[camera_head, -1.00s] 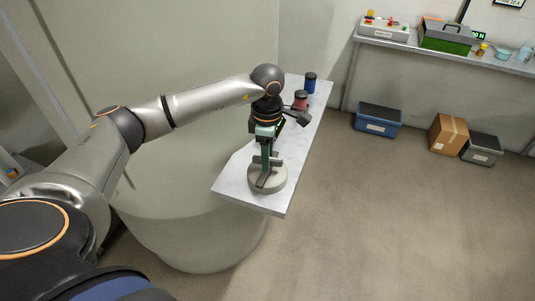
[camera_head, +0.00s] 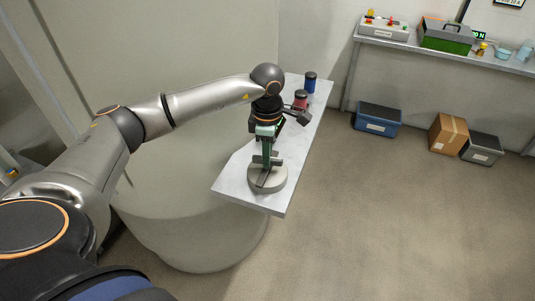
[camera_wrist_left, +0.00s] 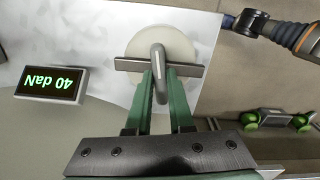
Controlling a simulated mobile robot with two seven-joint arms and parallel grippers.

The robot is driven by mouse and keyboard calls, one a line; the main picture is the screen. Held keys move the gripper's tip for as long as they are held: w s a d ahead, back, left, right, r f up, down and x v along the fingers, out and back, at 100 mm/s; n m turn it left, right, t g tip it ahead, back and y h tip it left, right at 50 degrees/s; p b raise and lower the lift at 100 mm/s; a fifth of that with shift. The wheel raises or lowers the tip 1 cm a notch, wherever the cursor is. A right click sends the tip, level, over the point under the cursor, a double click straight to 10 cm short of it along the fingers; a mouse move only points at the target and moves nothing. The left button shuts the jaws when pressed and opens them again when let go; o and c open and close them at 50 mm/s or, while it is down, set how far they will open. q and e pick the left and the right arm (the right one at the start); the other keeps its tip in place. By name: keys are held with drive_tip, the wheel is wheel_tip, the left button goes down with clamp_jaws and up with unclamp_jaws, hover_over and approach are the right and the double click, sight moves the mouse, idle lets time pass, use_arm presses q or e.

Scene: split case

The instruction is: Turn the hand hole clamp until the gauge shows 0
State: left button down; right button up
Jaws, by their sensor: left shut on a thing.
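The hand hole clamp (camera_head: 268,183) is a pale round disc with a dark crossbar, at the near end of the white bench. In the left wrist view the clamp (camera_wrist_left: 187,48) shows its disc, crossbar and a grey looped handle rising from the middle. My left gripper (camera_head: 266,160) points down at it, and its green fingers (camera_wrist_left: 158,82) are shut on the handle. A gauge (camera_wrist_left: 52,84) beside the clamp in the left wrist view reads 40 daN, upside down.
A blue jar (camera_head: 310,83) and a red jar (camera_head: 300,98) stand farther along the bench (camera_head: 236,178). A shelf (camera_head: 450,58) at the back holds a green toolbox (camera_head: 446,37) and a control box (camera_head: 384,28).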

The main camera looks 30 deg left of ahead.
use_arm(q)
drive_tip(key=shift+n, duration=1.9)
drive_tip(key=c, duration=0.8)
unclamp_jaws()
drive_tip(key=shift+r, duration=0.1)
wheel_tip(320, 180, up, 12)
drive_tip(key=b, duration=0.1)
drive_tip(key=shift+r, duration=0.2)
